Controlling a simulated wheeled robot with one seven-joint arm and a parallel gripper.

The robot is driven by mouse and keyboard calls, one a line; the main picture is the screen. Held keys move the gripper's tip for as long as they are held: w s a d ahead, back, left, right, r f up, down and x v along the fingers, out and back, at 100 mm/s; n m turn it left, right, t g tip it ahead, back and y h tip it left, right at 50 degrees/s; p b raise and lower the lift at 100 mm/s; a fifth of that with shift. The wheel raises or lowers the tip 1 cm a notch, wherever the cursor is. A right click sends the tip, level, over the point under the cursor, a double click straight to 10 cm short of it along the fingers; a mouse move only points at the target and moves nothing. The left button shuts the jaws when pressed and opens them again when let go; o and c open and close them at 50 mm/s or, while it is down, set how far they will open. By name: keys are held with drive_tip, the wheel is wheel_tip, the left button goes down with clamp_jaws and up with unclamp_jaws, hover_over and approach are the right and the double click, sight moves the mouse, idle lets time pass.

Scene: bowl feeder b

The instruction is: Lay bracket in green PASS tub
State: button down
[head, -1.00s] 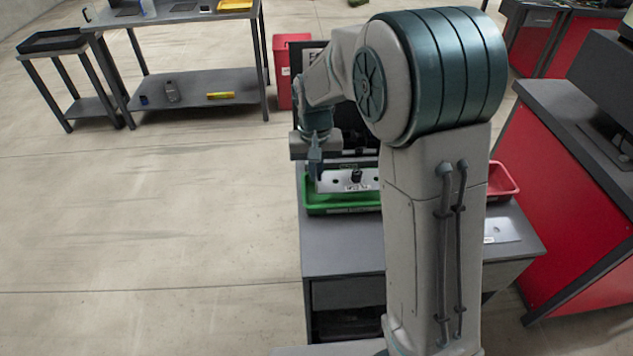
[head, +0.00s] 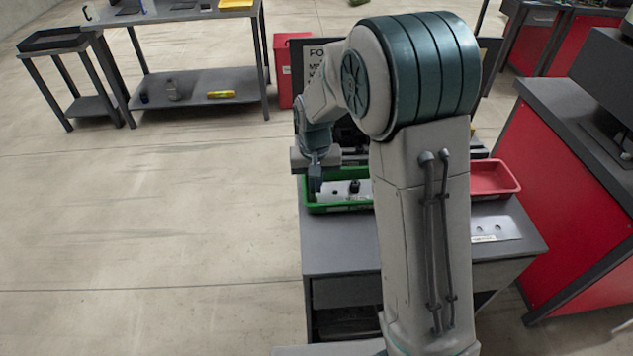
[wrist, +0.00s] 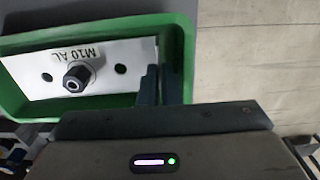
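The bracket is a pale metal plate marked "M10 AL" with a dark nut-like fitting and holes; it shows in the wrist view (wrist: 40,82) and in the head view (head: 338,196). It is down inside the green tub (head: 340,209), within its walls; whether it touches the floor cannot be told. The tub's green rim also shows in the wrist view (wrist: 100,24). My gripper (wrist: 160,72) is at the bracket's right end, its two fingers close together around the thin end edge. In the head view my gripper (head: 315,185) is over the tub's left end.
A red tub (head: 494,177) stands to the right on the same grey bench (head: 345,250). A flat metal plate (head: 497,230) lies on the bench's right part. A dark screen stands behind, partly hidden by my arm.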

drive_tip(key=c, duration=1.9)
unclamp_jaws()
drive_tip(key=shift+d+f, duration=0.1)
drive_tip(key=shift+f, duration=0.05)
drive_tip(key=shift+c, duration=0.2)
drive_tip(key=shift+r+p, duration=0.45)
drive_tip(key=shift+r, duration=0.1)
wheel_tip(320, 180, up, 11)
drive_tip(key=s+d+r+t, duration=0.1)
drive_tip(key=s+d, duration=0.4)
drive_tip(key=s, duration=0.5)
drive_tip(key=s+d+r+t, duration=0.1)
drive_tip(key=s+d, duration=0.4)
drive_tip(key=s, duration=0.6)
drive_tip(key=shift+s+d+t, duration=0.15)
drive_tip(key=shift+s+t, duration=0.1)
drive_tip(key=shift+t, duration=0.05)
